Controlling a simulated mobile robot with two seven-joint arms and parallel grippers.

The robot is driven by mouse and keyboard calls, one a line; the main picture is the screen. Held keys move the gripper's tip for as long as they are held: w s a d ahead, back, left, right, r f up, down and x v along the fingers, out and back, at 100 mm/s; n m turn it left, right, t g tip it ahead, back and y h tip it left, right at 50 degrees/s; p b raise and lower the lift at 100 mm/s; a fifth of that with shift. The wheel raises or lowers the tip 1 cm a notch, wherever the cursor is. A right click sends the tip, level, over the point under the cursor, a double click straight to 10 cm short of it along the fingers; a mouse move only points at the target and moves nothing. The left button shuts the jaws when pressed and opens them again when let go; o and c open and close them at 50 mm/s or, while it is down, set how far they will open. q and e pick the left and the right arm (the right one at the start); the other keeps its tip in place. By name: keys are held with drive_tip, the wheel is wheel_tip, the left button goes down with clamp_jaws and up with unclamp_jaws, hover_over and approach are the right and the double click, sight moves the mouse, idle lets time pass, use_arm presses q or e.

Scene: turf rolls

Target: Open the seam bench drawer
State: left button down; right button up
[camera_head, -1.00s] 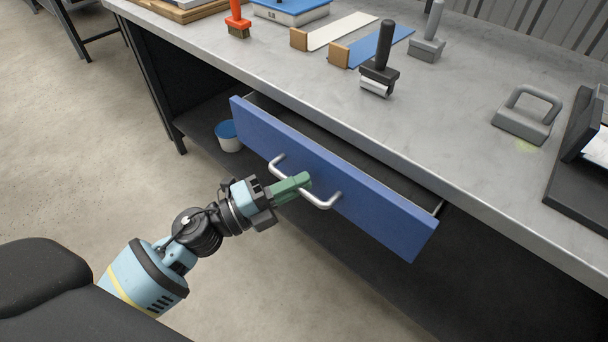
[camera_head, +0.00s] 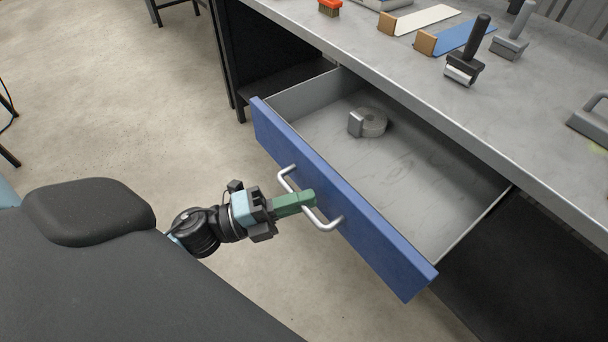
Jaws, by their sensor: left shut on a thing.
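The seam bench drawer (camera_head: 340,205) has a blue front and stands well out from under the grey bench top (camera_head: 400,85). A silver bar handle (camera_head: 327,224) is fixed to the drawer front. My left gripper (camera_head: 306,202) has green fingers and is shut on the middle of this handle. The fingers cover part of the bar. My right gripper is not in view.
On the bench top stand a black-handled roller (camera_head: 466,62), a grey tool (camera_head: 512,38), a blue strip (camera_head: 462,38), a white strip (camera_head: 428,19) and a grey block with a handle (camera_head: 592,122). Concrete floor (camera_head: 150,110) is clear left of the drawer.

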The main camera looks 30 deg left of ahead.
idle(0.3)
use_arm(q)
drive_tip(key=c, duration=1.5)
unclamp_jaws()
drive_tip(key=shift+o, duration=0.2)
drive_tip(key=shift+s+a, duration=0.1)
drive_tip(key=v, duration=0.7)
drive_tip(key=shift+s+a+b, duration=0.2)
drive_tip(key=shift+s+b, duration=0.05)
drive_tip(key=shift+b, duration=0.1)
drive_tip(key=shift+f, duration=0.1)
